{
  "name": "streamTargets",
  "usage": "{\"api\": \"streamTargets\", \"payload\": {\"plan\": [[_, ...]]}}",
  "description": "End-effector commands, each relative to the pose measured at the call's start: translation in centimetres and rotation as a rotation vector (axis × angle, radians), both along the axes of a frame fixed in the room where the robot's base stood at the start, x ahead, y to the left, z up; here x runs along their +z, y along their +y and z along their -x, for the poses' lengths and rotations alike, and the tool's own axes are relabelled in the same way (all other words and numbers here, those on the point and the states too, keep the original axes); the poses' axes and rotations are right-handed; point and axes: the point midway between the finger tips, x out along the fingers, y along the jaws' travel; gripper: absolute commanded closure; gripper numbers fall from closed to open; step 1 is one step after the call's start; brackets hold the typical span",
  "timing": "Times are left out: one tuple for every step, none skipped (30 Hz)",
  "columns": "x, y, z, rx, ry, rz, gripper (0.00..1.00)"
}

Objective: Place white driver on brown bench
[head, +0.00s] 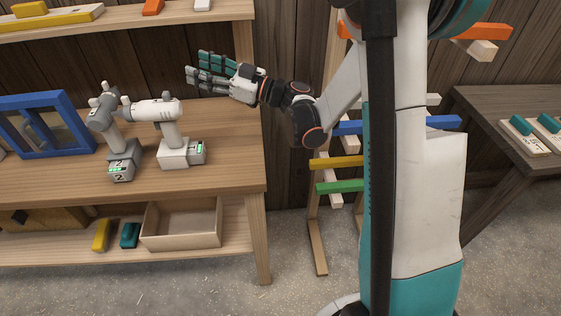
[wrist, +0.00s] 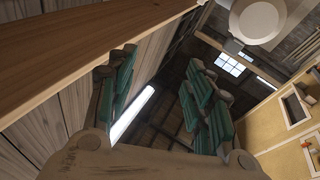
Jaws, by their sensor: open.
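The white driver (head: 168,130) stands upright on its battery base on the light wooden bench (head: 225,170) in the head view. A grey driver (head: 107,130) stands close to its left. The dark brown bench (head: 490,100) is at the far right, partly cut off by the frame edge. My gripper (head: 195,66) is above the back of the light bench, higher than the white driver and apart from it. Its fingers point left and are open and empty. In the wrist view the teal fingers (wrist: 162,62) are spread apart with no driver between them.
Blue frame (head: 50,125) stands left of the drivers. Above is a wooden shelf (head: 130,17), also in the wrist view (wrist: 60,50). An open box (head: 182,240) sits below. A rack with coloured bars (head: 335,163) stands between the benches. Teal-and-white items (head: 535,140) lie on the dark bench.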

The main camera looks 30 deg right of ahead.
Motion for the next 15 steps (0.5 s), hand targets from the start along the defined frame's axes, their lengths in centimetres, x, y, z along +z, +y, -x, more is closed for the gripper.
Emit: {"api": "streamTargets", "payload": {"plan": [[2.6,-0.6,-0.2,-0.076,-0.025,-0.022,0.53],[4.0,-1.1,-0.4,-0.127,-0.038,-0.034,0.53],[5.7,-1.9,-0.6,-0.196,-0.052,-0.049,0.53],[6.9,-2.6,-0.7,-0.247,-0.060,-0.060,0.53],[8.0,-3.3,-0.7,-0.298,-0.063,-0.069,0.53],[9.2,-4.1,-0.7,-0.364,-0.063,-0.079,0.53],[10.0,-4.9,-0.6,-0.414,-0.059,-0.087,0.53],[10.7,-5.6,-0.4,-0.463,-0.053,-0.091,0.53],[11.4,-6.5,-0.1,-0.527,-0.039,-0.096,0.53],[11.9,-7.3,0.2,-0.574,-0.025,-0.099,0.53],[12.2,-8.0,0.5,-0.620,-0.008,-0.100,0.53],[12.4,-8.8,1.1,-0.676,0.018,-0.100,0.53],[12.5,-9.5,1.6,-0.718,0.041,-0.098,0.53],[12.5,-10.1,2.2,-0.758,0.066,-0.094,0.53],[12.2,-10.8,3.0,-0.807,0.104,-0.087,0.53]]}}
